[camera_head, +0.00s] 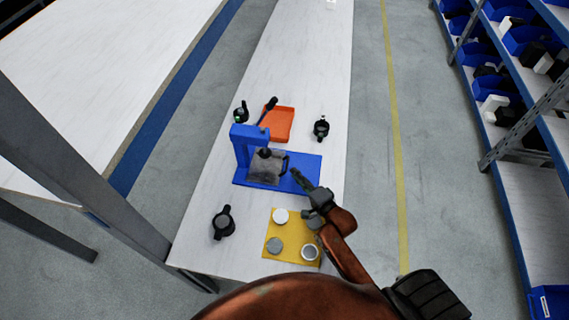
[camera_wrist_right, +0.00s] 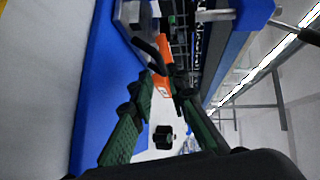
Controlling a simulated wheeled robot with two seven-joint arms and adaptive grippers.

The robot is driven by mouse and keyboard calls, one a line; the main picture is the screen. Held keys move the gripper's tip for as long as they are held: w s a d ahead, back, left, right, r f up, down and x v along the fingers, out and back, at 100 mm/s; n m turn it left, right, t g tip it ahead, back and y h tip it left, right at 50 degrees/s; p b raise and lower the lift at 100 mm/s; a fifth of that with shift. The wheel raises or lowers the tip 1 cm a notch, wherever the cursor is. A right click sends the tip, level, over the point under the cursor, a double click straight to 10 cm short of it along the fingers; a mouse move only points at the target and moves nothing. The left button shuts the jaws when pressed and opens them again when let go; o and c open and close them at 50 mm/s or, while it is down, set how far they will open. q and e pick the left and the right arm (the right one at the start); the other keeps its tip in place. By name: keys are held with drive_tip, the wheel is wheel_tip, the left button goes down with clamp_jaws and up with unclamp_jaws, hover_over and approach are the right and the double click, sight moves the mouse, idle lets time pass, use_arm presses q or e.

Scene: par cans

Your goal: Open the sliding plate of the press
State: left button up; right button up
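The blue press (camera_head: 242,150) stands on its blue base (camera_head: 309,164) on the long white table, with a black-tipped lever on top. Its grey sliding plate (camera_head: 265,170) lies under the press head, with a black loop handle (camera_head: 285,164) on its right side. My right gripper (camera_head: 295,174) is just right of that handle, over the base. In the right wrist view, my right gripper's two fingers (camera_wrist_right: 165,84) are apart with nothing held between them. The handle (camera_wrist_right: 149,54) shows just ahead of the fingertips there. My left gripper is not in view.
An orange tray (camera_head: 285,124) sits behind the press. Small black devices stand around it, at the right (camera_head: 321,128), back left (camera_head: 241,112) and front left (camera_head: 223,222). A yellow mat (camera_head: 294,250) with several round pieces lies in front. Table behind the tray is mostly clear.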

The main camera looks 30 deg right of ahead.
sight(287, 164)
drive_tip(key=b+x, duration=0.1)
drive_tip(key=x, duration=0.6)
drive_tip(key=shift+r, duration=0.1)
drive_tip(key=shift+s, duration=0.1)
clamp_jaws()
